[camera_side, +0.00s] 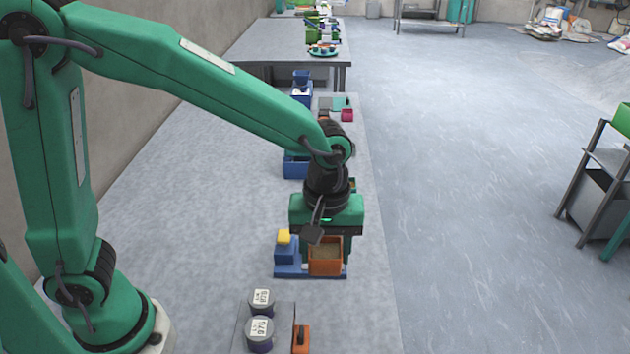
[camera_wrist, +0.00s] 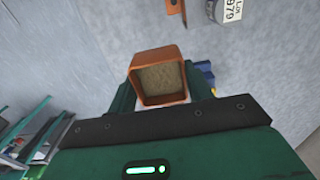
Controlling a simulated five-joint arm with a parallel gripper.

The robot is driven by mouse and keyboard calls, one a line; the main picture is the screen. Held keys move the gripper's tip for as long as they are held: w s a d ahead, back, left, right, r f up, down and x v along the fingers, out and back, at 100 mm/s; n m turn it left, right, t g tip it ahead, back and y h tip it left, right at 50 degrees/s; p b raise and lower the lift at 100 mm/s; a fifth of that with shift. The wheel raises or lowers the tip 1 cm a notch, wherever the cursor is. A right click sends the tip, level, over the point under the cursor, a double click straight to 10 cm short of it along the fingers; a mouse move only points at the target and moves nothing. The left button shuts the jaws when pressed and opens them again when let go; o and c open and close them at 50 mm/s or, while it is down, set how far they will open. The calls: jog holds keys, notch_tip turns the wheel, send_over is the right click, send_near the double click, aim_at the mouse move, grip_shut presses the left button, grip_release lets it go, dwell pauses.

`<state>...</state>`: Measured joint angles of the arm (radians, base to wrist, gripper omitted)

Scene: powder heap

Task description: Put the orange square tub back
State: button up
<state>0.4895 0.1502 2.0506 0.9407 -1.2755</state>
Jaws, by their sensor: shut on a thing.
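The orange square tub (camera_side: 326,268) is in front of my gripper (camera_side: 327,240) in the side view, with tan powder inside it. It also shows in the wrist view (camera_wrist: 160,101), open end toward the camera, between the two green fingers of my gripper (camera_wrist: 158,95). My gripper is shut on the tub. In the side view the tub overlaps a blue stand (camera_side: 284,269) that has a yellow block on its left part. I cannot tell whether the tub touches the stand.
Two labelled lidded jars (camera_side: 259,330) stand on a grey mat at the front, beside an orange piece (camera_side: 301,338). A blue bin (camera_side: 296,166) is behind my gripper. The table (camera_side: 200,210) is clear to the left. Its right edge is near.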

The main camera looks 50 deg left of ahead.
dwell(0.5)
jog(key=w+a+f, duration=0.3)
jog(key=w+a, duration=0.5)
jog(key=w, duration=0.4)
jog(key=w+a+f, duration=0.3)
jog(key=w+a, duration=0.5)
jog(key=w, duration=0.4)
jog(key=shift+w+a, duration=0.15)
jog(key=shift+a, duration=0.05)
jog(key=shift+f, duration=0.2)
jog(key=shift+f, duration=3.05)
jog(key=shift+f, duration=0.55)
jog(key=o, duration=1.6)
